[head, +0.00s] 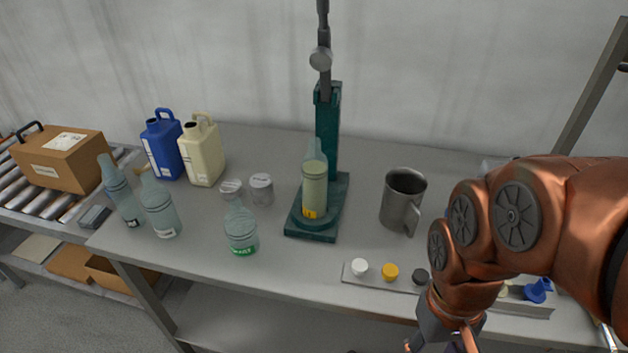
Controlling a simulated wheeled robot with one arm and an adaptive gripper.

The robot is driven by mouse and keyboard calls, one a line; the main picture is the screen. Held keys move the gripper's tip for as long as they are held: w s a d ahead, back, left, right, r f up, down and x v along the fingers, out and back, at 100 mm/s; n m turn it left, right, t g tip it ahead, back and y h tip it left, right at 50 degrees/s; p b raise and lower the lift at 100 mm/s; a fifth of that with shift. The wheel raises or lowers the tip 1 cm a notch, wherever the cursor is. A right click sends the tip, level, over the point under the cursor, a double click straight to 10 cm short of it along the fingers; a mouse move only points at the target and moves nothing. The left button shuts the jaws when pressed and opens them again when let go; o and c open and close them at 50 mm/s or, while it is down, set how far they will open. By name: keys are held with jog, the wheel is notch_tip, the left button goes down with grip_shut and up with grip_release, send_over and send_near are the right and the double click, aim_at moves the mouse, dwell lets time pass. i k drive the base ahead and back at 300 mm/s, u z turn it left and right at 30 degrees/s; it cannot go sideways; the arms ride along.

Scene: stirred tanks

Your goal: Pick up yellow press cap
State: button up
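The yellow press cap (390,272) sits on a narrow grey strip holder (370,284) along the front edge of the table. A white cap (359,267) is to its left and a dark cap (421,277) to its right. My gripper (440,343) is at the bottom edge, below and right of the yellow cap and apart from it in the picture. Its fingers are mostly cut off by the frame, so their opening does not show. My copper arm hides part of the strip.
A green press (329,130) stands mid-table with a bottle (314,190) on its base. A metal jug (402,200) is behind the caps. Several bottles (241,230), two jugs and two tins stand left. A blue piece (538,290) lies right.

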aim_at(390, 272)
jog(key=u, duration=0.1)
jog(key=k, duration=0.2)
jog(key=u, duration=1.05)
jog(key=k, duration=1.1)
jog(key=u, duration=0.15)
jog(key=i, duration=0.85)
